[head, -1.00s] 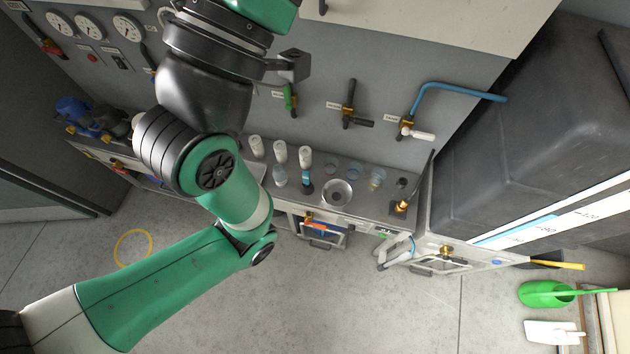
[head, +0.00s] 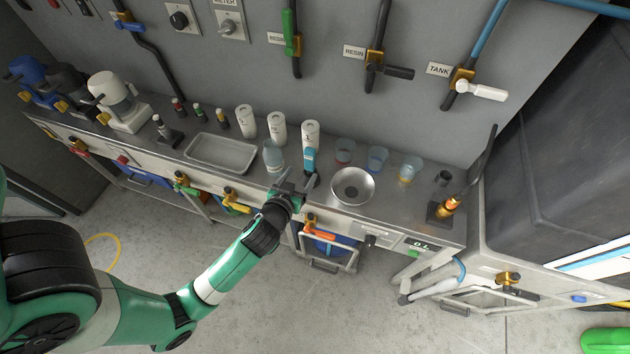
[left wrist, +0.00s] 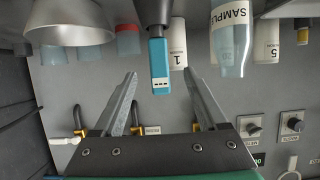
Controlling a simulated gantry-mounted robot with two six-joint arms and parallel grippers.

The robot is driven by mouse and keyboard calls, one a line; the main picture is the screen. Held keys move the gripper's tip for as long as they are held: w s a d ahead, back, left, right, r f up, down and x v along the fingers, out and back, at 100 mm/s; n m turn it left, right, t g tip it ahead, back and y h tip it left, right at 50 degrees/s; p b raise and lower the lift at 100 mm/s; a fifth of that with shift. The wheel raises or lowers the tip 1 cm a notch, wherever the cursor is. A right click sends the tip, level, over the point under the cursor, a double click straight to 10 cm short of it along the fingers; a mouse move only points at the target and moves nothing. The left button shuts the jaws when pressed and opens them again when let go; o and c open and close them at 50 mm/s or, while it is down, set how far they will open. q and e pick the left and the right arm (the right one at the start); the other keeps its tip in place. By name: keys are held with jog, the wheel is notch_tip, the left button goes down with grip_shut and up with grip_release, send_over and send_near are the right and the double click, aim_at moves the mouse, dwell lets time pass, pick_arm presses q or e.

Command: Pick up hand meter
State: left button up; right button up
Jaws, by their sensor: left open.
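The hand meter appears to be the teal device with a dark end (head: 309,160). It stands on the metal bench in front of a white bottle. In the left wrist view, its teal body (left wrist: 160,65) with a small display lies between and beyond the fingertips. My left gripper (head: 298,182) is open at the bench's front edge, just on the near side of the meter. In the left wrist view, the open fingers (left wrist: 158,76) straddle the meter's line with nothing gripped. Contact cannot be made out. My right gripper is not in view.
A metal bowl (head: 352,186) stands close to the right of the meter. A clear sample bottle (head: 273,156) stands close to its left. White bottles (head: 277,128) stand behind. A tray (head: 221,152) lies further left. Small cups (head: 377,158) stand to the right.

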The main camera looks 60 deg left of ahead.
aim_at(308, 163)
pick_arm(q)
jog(key=b+x, duration=0.1)
jog(key=x, duration=0.5)
jog(key=shift+w+a+b, duration=0.25)
jog(key=shift+b, duration=0.05)
jog(key=b+x, duration=0.1)
jog(key=x, duration=0.1)
jog(key=b+x, duration=0.1)
jog(key=x, duration=0.1)
jog(key=shift+w+a+f, duration=0.1)
jog(key=shift+w+f, duration=0.15)
jog(key=shift+f, duration=0.2)
jog(key=shift+w+a, duration=0.15)
jog(key=shift+a, duration=0.05)
grip_shut()
